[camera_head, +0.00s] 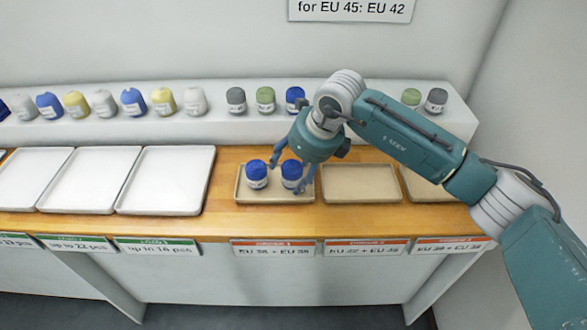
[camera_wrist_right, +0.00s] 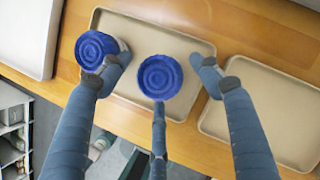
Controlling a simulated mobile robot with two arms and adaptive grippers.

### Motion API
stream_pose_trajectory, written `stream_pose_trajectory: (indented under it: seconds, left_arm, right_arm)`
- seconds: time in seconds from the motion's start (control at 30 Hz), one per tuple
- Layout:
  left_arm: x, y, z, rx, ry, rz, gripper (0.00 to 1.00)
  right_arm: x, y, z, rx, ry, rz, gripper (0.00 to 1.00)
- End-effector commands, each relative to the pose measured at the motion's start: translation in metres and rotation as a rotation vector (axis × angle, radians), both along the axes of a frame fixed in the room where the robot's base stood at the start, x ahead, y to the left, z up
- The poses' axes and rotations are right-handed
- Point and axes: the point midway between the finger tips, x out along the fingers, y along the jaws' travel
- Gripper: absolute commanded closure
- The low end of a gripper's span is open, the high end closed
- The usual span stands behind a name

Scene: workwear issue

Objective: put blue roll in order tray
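Two blue rolls with white labels stand upright side by side in the left order tray (camera_head: 242,197), one at its left (camera_head: 256,172) and one near its middle (camera_head: 291,171). My right gripper (camera_head: 292,181) is over this tray with its fingers spread around the middle roll. In the right wrist view this roll (camera_wrist_right: 160,77) lies between the open fingers, with gaps at both sides. The left finger is close beside the other roll (camera_wrist_right: 92,48); I cannot tell if they touch. My left gripper is not in view.
Two more tan trays, the middle one (camera_head: 361,184) empty, stand to the right, and white trays (camera_head: 166,181) to the left. A raised white shelf (camera_head: 215,126) behind holds several grey, yellow, green and blue rolls. Order labels line the table's front edge.

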Motion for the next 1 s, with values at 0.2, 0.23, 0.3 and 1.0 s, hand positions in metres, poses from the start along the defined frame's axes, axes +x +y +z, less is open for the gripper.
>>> stream_pose_trajectory:
  seconds: [0.2,0.23,0.3,1.0]
  left_arm:
    - [0.000,0.000,0.001,0.000,0.000,0.000,0.42]
    - [0.000,0.000,0.003,0.000,0.000,0.000,0.42]
    - [0.000,0.000,0.003,0.000,0.000,0.000,0.42]
    - [0.000,0.000,-0.016,0.000,-0.001,0.000,0.42]
  right_arm:
    - [0.000,0.000,0.002,0.000,0.000,0.000,0.37]
    - [0.000,0.000,0.003,0.000,0.000,0.000,0.37]
    - [0.000,-0.001,0.007,0.001,-0.002,0.000,0.37]
    - [-0.031,-0.034,0.111,0.000,0.000,-0.001,0.37]
